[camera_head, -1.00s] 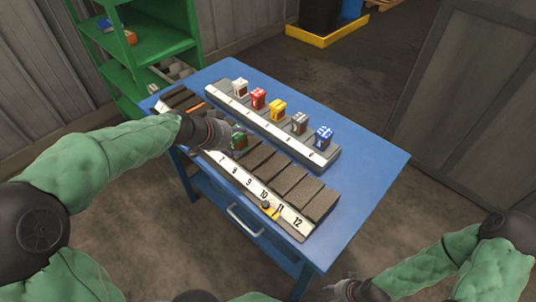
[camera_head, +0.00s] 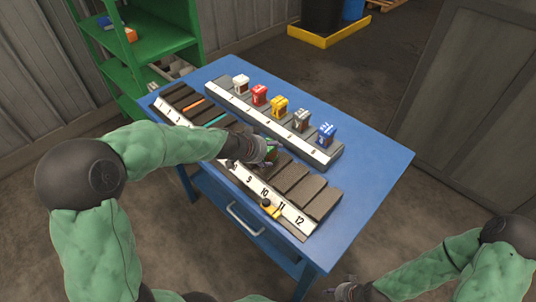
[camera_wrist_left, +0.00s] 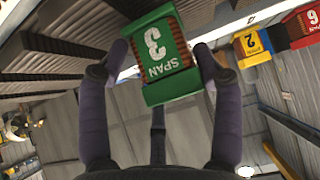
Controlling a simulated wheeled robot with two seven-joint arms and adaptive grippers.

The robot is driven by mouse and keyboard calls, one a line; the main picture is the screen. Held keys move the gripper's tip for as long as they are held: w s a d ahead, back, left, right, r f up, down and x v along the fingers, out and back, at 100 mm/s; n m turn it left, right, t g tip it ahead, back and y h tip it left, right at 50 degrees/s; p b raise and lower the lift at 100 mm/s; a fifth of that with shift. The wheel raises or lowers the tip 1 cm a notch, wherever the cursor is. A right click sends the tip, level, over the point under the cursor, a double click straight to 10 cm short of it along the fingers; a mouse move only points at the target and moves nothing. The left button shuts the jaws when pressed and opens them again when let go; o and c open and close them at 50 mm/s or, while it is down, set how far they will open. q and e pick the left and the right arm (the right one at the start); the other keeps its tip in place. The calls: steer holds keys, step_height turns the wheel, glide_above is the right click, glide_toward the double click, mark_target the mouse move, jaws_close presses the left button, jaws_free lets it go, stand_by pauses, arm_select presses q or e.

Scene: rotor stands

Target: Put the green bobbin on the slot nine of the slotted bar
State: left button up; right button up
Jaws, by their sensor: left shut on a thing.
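The green bobbin (camera_wrist_left: 165,58), marked "3 SPAN", sits between the two fingers of my left gripper (camera_wrist_left: 160,58) in the left wrist view. In the head view the left gripper (camera_head: 268,150) is shut on the bobbin (camera_head: 273,155), which is partly hidden by the fingers. The slotted bar (camera_head: 292,213) runs along the table's near side, with a white numbered strip and dark slots. The gripper is over its middle, around numbers eight to ten; I cannot tell whether the bobbin touches it. My right gripper (camera_head: 346,290) is at the bottom edge, its fingers unclear.
A second bar (camera_head: 270,126) behind holds white (camera_head: 241,84), red (camera_head: 259,95), yellow (camera_head: 279,107), grey (camera_head: 301,120) and blue (camera_head: 326,134) bobbins. A yellow-black piece (camera_head: 269,208) sits by number eleven. The blue table (camera_head: 370,165) is clear at right.

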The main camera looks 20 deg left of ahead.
stand_by(0.3)
arm_select(q)
steer(key=shift+f, duration=0.1)
steer(key=o, duration=1.7)
steer(key=shift+r, duration=0.2)
steer(key=shift+p+v, duration=1.5)
steer(key=shift+v, duration=4.45)
